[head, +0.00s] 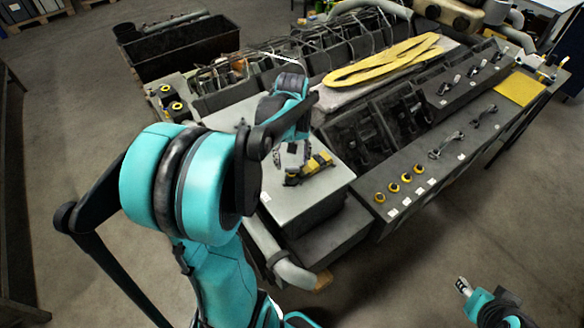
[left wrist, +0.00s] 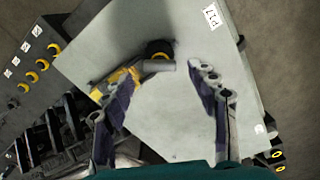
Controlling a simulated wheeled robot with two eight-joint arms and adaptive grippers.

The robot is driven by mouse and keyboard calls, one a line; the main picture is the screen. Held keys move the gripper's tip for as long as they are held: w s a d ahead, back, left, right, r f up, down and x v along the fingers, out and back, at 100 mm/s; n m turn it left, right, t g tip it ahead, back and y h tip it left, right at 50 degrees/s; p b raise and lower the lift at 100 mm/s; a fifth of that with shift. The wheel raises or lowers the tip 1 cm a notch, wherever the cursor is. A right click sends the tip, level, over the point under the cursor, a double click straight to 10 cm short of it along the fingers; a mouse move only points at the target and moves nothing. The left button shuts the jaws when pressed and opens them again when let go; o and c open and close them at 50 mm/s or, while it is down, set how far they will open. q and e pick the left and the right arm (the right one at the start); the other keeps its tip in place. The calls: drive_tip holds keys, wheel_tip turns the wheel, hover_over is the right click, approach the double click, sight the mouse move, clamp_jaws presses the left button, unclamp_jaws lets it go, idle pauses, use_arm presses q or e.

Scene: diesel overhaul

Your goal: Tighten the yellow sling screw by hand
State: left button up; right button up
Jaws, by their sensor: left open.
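The yellow and black sling fitting (head: 310,168) lies on the light grey top of a box (head: 335,178) at the near left end of the bench. In the left wrist view the fitting shows a yellow body (left wrist: 118,84), a black-and-yellow end and a short grey pin (left wrist: 158,66). My left gripper (head: 290,157) is above the box top beside the fitting. In the left wrist view its open fingers (left wrist: 163,80) point towards the pin, with nothing held between them. I cannot tell whether a finger touches the fitting. My right gripper (head: 463,287) is at the bottom right, away from the bench.
A yellow sling (head: 385,62) lies on the bench behind. Yellow rings (head: 393,187) and metal handles stand along the front ledge. A grey pipe (head: 285,262) curves below the box. A dark bin (head: 185,48) stands at the back left. Open floor lies in front.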

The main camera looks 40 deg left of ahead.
sight(292, 168)
use_arm(q)
drive_tip(key=n, duration=0.7)
drive_tip(key=shift+p, duration=0.3)
drive_tip(key=n, duration=0.3)
drive_tip(key=shift+b, duration=0.3)
drive_tip(key=n, duration=0.5)
wheel_tip(292, 168, down, 5)
drive_tip(key=b, duration=0.4)
clamp_jaws()
drive_tip(key=shift+f+b, duration=0.1)
drive_tip(key=shift+b, duration=0.2)
